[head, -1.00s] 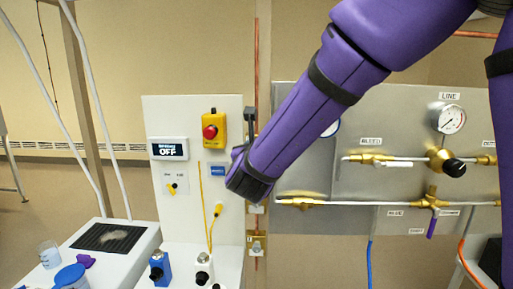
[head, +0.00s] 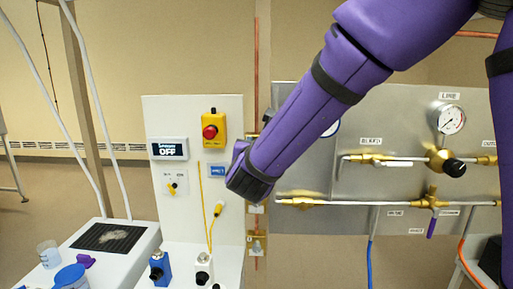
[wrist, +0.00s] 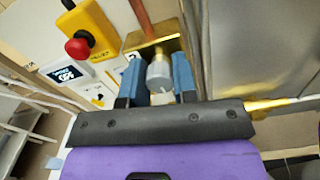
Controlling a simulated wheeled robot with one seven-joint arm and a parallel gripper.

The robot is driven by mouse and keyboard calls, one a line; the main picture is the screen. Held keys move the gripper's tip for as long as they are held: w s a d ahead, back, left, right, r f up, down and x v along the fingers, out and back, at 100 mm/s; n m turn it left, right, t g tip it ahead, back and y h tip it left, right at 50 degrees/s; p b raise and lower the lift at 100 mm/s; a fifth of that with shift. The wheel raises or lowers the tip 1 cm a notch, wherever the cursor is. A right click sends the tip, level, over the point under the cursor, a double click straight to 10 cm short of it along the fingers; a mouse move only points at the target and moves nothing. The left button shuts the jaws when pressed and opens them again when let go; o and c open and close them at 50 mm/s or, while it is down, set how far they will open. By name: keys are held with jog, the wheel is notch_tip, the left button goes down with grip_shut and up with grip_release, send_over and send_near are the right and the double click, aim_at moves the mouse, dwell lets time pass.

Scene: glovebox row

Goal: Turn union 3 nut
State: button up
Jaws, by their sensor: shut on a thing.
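In the wrist view my gripper (wrist: 157,66) has its blue fingertips closed on both sides of a pale metal nut (wrist: 158,78). The nut sits at a brass bracket (wrist: 170,44) below a copper pipe (wrist: 141,18). A small label on the bracket is partly hidden and I cannot read its number for sure. In the head view my purple forearm hides my gripper and the gripped nut. A lower union fitting (head: 257,246) on a brass plate shows below my wrist.
Left of the pipe stands a white panel with a red stop button (head: 210,132) and a display reading OFF (head: 169,149). A grey gas panel (head: 400,115) with gauge, valves and brass fittings is close on the right. Cups stand at lower left.

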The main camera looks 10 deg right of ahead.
jog(key=shift+m, duration=0.6)
jog(key=o, duration=0.9)
jog(key=s, duration=0.3)
jog(key=s+a, duration=0.1)
jog(key=s, duration=0.3)
jog(key=s+a, duration=0.1)
jog(key=s, duration=0.2)
jog(key=shift+s, duration=0.35)
jog(key=shift+d, duration=0.1)
